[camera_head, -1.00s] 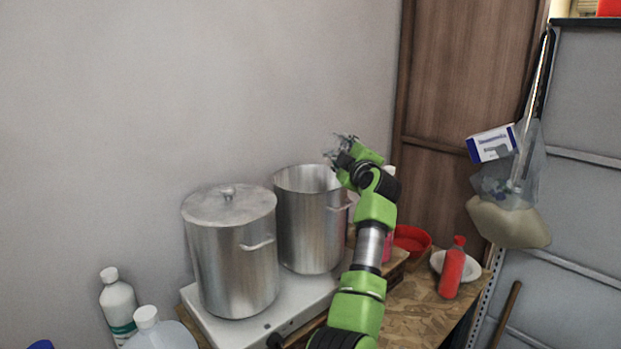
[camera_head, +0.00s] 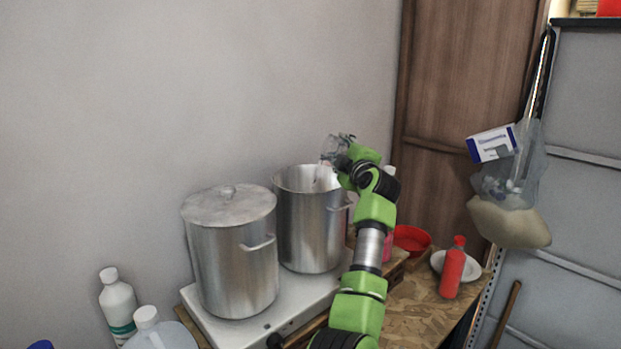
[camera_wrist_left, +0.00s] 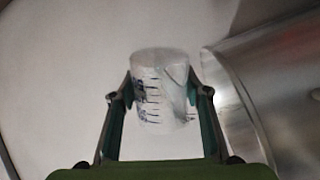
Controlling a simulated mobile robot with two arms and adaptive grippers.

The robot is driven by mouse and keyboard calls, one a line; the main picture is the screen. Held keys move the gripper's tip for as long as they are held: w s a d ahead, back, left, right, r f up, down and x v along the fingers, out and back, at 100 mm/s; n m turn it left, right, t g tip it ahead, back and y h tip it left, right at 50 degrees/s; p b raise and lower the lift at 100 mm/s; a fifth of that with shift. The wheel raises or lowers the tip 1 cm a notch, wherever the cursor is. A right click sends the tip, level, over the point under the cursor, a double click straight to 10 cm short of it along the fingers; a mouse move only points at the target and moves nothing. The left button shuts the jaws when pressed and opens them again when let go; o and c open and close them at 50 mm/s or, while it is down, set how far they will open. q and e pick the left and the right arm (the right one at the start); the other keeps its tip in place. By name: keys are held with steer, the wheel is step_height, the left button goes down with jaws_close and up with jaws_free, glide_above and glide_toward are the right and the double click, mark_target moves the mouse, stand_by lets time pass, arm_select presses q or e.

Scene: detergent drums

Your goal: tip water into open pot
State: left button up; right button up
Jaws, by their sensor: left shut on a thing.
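The open pot (camera_head: 311,230) is a tall steel pot without a lid, standing at the back of the white hob; its steel wall also fills the right of the wrist view (camera_wrist_left: 280,95). My left gripper (camera_head: 338,152) is above the pot's right rim, shut on a clear measuring jug (camera_wrist_left: 160,92) with dark graduation marks. In the wrist view the jug sits between both fingers. In the head view the jug is small, partly hidden by the gripper, and looks tilted over the pot's opening. I cannot clearly make out water. My right gripper is not in view.
A lidded steel pot (camera_head: 232,260) stands on the white hob (camera_head: 262,328), left of the open pot. White bottles (camera_head: 118,303) stand at lower left. A red bowl (camera_head: 412,240), a red bottle (camera_head: 453,268) and a white plate (camera_head: 470,270) are on the wooden table at right.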

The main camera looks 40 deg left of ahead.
arm_select(q)
steer(key=shift+r+n, duration=0.25)
steer(key=shift+n, duration=0.05)
steer(key=shift+s+a+f+n, duration=0.4)
steer(key=shift+s+a+n, duration=0.1)
steer(key=shift+s+n, duration=0.35)
stand_by(0.7)
steer(key=shift+s+a+r+n, duration=0.1)
steer(key=shift+r+n, duration=0.15)
steer(key=shift+n, duration=0.4)
steer(key=shift+s+a+r+n, duration=0.1)
steer(key=shift+r+n, duration=0.1)
steer(key=shift+n, duration=0.4)
